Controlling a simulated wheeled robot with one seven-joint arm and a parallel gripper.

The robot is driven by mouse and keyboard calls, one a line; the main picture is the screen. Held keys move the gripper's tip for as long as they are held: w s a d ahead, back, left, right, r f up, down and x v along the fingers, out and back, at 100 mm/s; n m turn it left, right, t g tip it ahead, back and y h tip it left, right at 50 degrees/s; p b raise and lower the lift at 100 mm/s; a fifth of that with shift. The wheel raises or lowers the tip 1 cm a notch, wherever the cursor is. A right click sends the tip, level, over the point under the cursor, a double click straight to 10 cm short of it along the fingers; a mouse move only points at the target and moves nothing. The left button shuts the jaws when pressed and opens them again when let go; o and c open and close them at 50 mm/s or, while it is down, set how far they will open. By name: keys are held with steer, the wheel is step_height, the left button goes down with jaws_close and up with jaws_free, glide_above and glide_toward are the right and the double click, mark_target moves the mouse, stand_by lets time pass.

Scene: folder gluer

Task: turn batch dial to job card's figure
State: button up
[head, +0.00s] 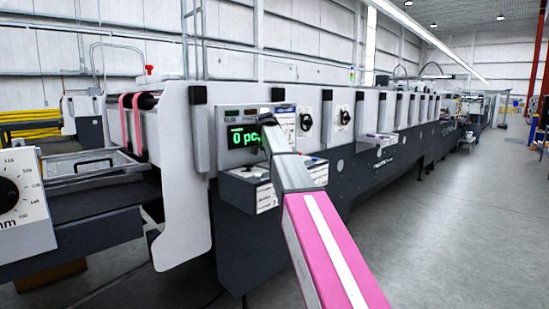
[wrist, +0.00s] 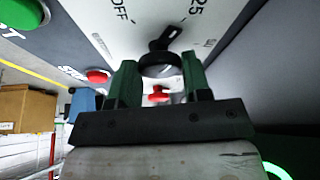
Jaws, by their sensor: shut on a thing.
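The batch dial, a black knob with a pointer (wrist: 160,64), sits on a pale plate in the wrist view. Its pointer slants up and slightly right, between the printed "OFF" and "25". My gripper (wrist: 158,82) has its two dark green fingers on either side of the knob and is shut on it. In the head view, my pink and grey arm reaches to the control panel, and the arm hides the dial. The green display (head: 243,136) shows "0 pc", with its right end covered. I cannot make out the job card's figure.
In the wrist view, a green button (wrist: 22,13) and a red button (wrist: 98,76) lie left of the dial. The head view shows two other black dials (head: 306,121) right of my arm. A grey box (head: 240,188) juts out below the display.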

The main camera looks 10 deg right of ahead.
steer(key=shift+m, duration=0.4)
steer(key=o, duration=0.9)
steer(key=shift+r, duration=0.1)
steer(key=v, duration=1)
steer(key=shift+a+r, duration=0.2)
steer(key=shift+r, duration=0.1)
